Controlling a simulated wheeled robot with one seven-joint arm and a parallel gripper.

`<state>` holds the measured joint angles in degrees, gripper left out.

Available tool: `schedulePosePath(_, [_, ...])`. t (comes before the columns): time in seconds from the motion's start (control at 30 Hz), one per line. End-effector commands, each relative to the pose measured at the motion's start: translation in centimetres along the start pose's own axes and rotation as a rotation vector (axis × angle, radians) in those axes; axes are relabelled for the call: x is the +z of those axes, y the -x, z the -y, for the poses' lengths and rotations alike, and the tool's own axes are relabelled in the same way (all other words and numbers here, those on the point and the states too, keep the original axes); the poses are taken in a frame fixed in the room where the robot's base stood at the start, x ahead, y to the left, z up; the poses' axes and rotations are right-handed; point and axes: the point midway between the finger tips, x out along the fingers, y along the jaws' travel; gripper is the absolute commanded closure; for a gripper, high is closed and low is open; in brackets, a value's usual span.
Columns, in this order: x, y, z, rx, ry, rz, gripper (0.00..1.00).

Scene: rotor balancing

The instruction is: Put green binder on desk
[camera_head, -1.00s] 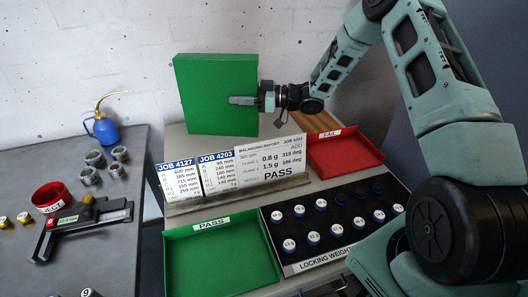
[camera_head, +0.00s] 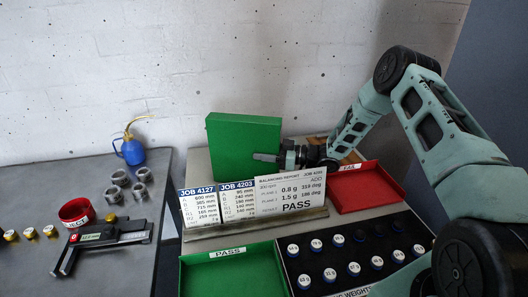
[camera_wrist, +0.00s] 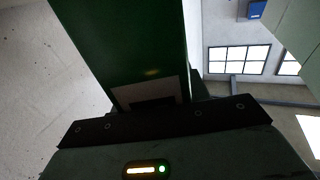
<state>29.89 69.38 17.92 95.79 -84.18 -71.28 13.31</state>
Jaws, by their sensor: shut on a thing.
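The green binder (camera_head: 240,148) stands upright at the back of the desk (camera_head: 195,165), behind the job cards. My gripper (camera_head: 268,157) is shut on the binder's right edge, reaching in from the right. In the wrist view the binder (camera_wrist: 125,45) rises from between the jaws, dark green with a pale label patch near the grip. The binder's lower edge is hidden behind the cards, so I cannot tell whether it touches the desk.
Job cards (camera_head: 200,208) and a PASS report card (camera_head: 290,192) stand in front of the binder. A green PASS tray (camera_head: 232,275), a red FAIL tray (camera_head: 372,190) and a rack of weights (camera_head: 345,250) fill the front. A grey side table (camera_head: 35,190) holds a blue oil can (camera_head: 131,152).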

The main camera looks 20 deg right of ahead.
Motion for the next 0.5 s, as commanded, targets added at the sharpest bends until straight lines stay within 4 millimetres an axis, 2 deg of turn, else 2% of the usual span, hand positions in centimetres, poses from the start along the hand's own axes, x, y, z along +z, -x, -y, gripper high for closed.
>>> schedulePosePath(0.13, [0.32, -0.05, -0.01, 0.0, 0.001, -0.003, 0.96])
schedulePosePath(0.17, [0.3, 0.0, 0.0, 0.0, 0.0, 0.0, 0.46])
schedulePosePath(0.2, [0.27, 0.0, 0.0, 0.0, -0.001, 0.0, 0.35])
schedulePosePath(0.23, [0.27, 0.0, 0.01, 0.0, -0.001, 0.0, 0.33])
schedulePosePath(0.5, [0.18, 0.01, 0.01, 0.0, -0.001, 0.0, 0.33])
